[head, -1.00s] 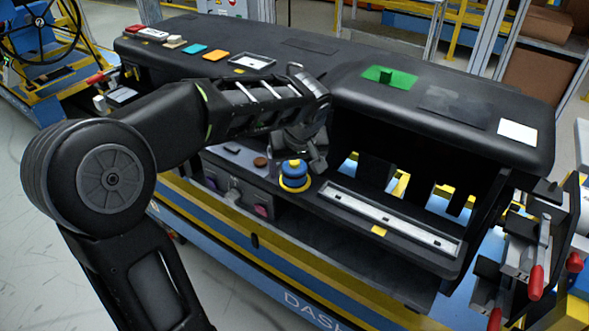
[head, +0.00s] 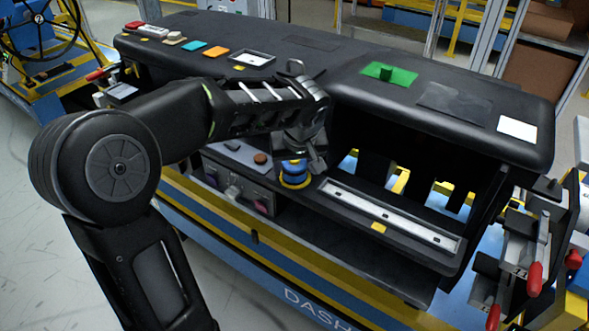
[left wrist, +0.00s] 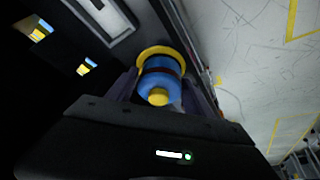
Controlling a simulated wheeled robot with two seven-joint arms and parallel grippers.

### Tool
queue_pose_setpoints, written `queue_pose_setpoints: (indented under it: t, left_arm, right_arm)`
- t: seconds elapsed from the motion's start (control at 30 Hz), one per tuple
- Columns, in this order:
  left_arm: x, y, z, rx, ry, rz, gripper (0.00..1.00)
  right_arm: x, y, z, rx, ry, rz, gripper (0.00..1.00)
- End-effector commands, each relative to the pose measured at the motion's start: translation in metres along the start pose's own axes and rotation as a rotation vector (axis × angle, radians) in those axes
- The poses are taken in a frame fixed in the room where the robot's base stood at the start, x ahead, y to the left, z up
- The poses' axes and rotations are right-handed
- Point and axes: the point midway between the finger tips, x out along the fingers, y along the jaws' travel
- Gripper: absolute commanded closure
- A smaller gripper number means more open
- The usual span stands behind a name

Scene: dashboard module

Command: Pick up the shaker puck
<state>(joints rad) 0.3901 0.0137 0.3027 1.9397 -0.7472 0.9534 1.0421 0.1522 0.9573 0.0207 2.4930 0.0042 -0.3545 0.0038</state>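The shaker puck, a blue round body with dark bands, (head: 293,174) stands in a yellow ring (head: 294,184) on the dashboard module's lower ledge. The left wrist view shows it with a yellow knob on top (left wrist: 165,83). My left gripper (head: 305,158) is at the puck from above, partly hiding its top in the head view. In the left wrist view the open fingers (left wrist: 163,92) stand on both sides of the puck; whether they touch it is hard to tell. My right gripper is not in view.
A long silver rail (head: 390,220) lies on the ledge right of the puck. The black dashboard top (head: 340,60) overhangs behind it, carrying a green piece (head: 388,75) and a white square (head: 517,128). Red-handled clamps (head: 535,278) stand at the right.

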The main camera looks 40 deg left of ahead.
Motion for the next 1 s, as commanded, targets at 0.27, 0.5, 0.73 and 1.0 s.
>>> queue_pose_setpoints:
  t: [0.27,0.5,0.73,1.0]
  left_arm:
    - [0.0000,0.0000,0.0000,0.000,0.000,0.000,0.64]
    - [0.0000,0.0000,0.0000,0.000,0.000,0.000,0.84]
    - [0.0000,0.0000,0.0000,0.000,0.000,0.000,1.00]
    - [-0.0008,0.0003,-0.0008,0.000,0.002,0.001,1.00]
  right_arm:
    - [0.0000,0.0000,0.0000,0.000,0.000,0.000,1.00]
    - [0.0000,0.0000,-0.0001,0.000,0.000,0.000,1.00]
    - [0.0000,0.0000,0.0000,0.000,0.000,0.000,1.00]
    - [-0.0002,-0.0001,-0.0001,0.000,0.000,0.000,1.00]
